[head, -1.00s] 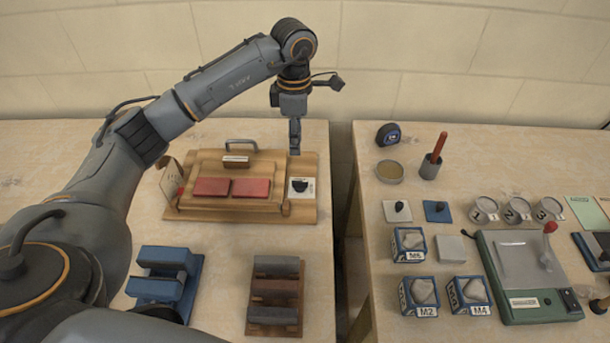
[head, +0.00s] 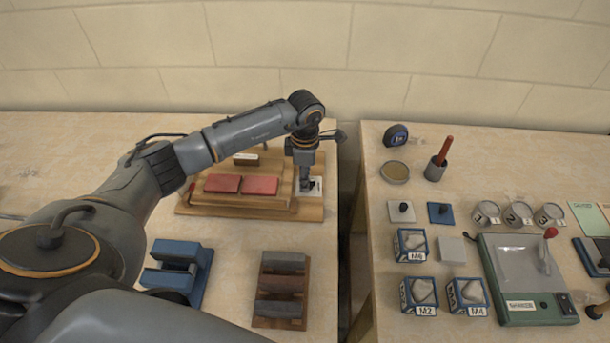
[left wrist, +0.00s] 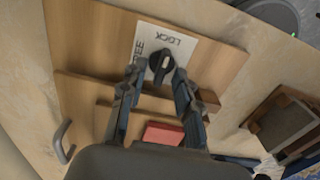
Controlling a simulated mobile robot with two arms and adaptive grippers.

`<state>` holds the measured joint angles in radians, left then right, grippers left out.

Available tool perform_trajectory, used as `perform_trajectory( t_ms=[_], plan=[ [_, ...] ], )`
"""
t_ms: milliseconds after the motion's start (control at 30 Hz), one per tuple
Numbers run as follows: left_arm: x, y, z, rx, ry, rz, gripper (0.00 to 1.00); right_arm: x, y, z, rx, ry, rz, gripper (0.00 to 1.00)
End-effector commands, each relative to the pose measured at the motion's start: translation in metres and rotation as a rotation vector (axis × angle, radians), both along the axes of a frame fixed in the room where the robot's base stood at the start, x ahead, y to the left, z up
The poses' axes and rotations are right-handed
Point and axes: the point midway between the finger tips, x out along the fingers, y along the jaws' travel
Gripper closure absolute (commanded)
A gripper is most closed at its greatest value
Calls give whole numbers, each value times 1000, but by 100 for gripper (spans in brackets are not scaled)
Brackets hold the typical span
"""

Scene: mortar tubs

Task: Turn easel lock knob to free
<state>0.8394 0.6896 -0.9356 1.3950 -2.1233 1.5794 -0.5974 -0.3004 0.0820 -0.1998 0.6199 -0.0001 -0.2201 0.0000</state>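The wooden easel board (head: 240,209) lies at the back of the left table. Its black lock knob (left wrist: 161,66) sits on a white label (left wrist: 165,42) with LOCK and FREE printed on it. My left gripper (head: 307,185) points down over the label at the board's right end and mostly hides the knob in the head view. In the left wrist view, the left gripper's fingers (left wrist: 160,74) are apart, one on each side of the knob. I cannot tell if they touch it or which word it points to. My right gripper is not in view.
Blue (head: 178,270) and brown (head: 280,290) racks stand in front. A gap separates this table from the right one, which holds cups, cubes and a green device (head: 525,280).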

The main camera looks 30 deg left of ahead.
Motion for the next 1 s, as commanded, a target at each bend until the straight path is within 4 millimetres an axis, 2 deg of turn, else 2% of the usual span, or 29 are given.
perform_trajectory(
  t_ms=[100, 167, 267, 300, 667, 1000],
  plan=[
    [0, 0, 0, 0, 0, 0, 68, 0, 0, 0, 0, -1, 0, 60],
    [0, 0, 0, 0, 0, 0, 78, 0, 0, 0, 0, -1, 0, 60],
    [0, 0, 0, 0, 0, 0, 98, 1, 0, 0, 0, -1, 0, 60],
    [0, 0, 0, 0, 0, 0, 100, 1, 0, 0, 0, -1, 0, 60],
    [0, 0, 0, -1, 0, 23, 100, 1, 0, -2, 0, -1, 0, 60],
    [-1, -1, -1, 0, -2, 217, 100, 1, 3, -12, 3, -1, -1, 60]
  ],
)
